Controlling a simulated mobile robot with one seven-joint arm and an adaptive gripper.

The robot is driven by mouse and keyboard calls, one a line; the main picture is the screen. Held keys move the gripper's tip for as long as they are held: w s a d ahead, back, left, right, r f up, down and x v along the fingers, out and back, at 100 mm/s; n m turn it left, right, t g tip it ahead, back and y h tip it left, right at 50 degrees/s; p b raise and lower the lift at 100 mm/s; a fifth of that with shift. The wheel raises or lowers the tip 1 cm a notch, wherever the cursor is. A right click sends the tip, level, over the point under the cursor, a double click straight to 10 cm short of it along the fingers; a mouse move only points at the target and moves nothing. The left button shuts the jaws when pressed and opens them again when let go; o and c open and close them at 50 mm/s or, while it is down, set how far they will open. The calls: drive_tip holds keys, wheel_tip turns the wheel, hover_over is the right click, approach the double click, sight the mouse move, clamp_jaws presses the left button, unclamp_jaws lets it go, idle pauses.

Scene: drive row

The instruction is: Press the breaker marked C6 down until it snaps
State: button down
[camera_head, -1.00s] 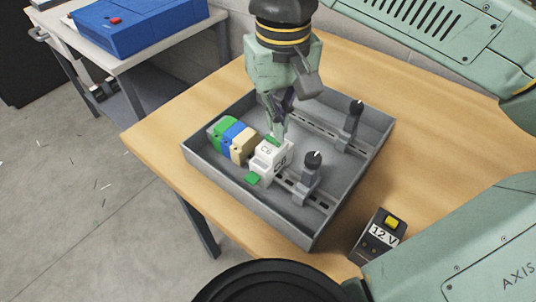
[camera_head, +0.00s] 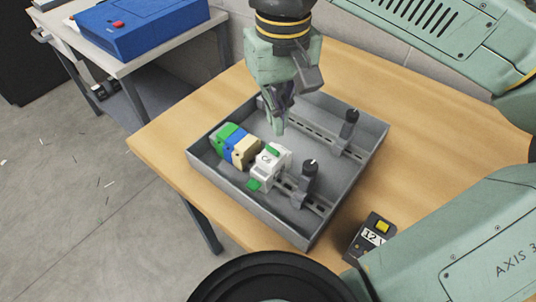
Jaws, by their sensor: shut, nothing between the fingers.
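The white breaker (camera_head: 266,173) marked C6 sits in the grey tray on the near slotted rail (camera_head: 318,204), at the end of a row of coloured blocks. It has a green part (camera_head: 272,151) on top and a green tab (camera_head: 253,185) at its near foot. I cannot tell whether it is fully seated on the rail. My gripper (camera_head: 279,129) is shut and empty. It points down just behind and above the breaker, with a small gap showing between its tips and the breaker.
Green (camera_head: 222,133), blue (camera_head: 236,140) and tan (camera_head: 246,152) blocks stand left of the breaker. Dark-knobbed posts stand on the near rail (camera_head: 309,180) and far rail (camera_head: 347,130). The grey tray (camera_head: 250,214) has raised walls. A 12 V box (camera_head: 372,236) sits outside it on the wooden table.

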wheel_tip(320, 180, up, 4)
drive_tip(key=p, duration=0.3)
drive_tip(key=shift+r, duration=0.25)
drive_tip(key=shift+s, duration=0.1)
idle(0.3)
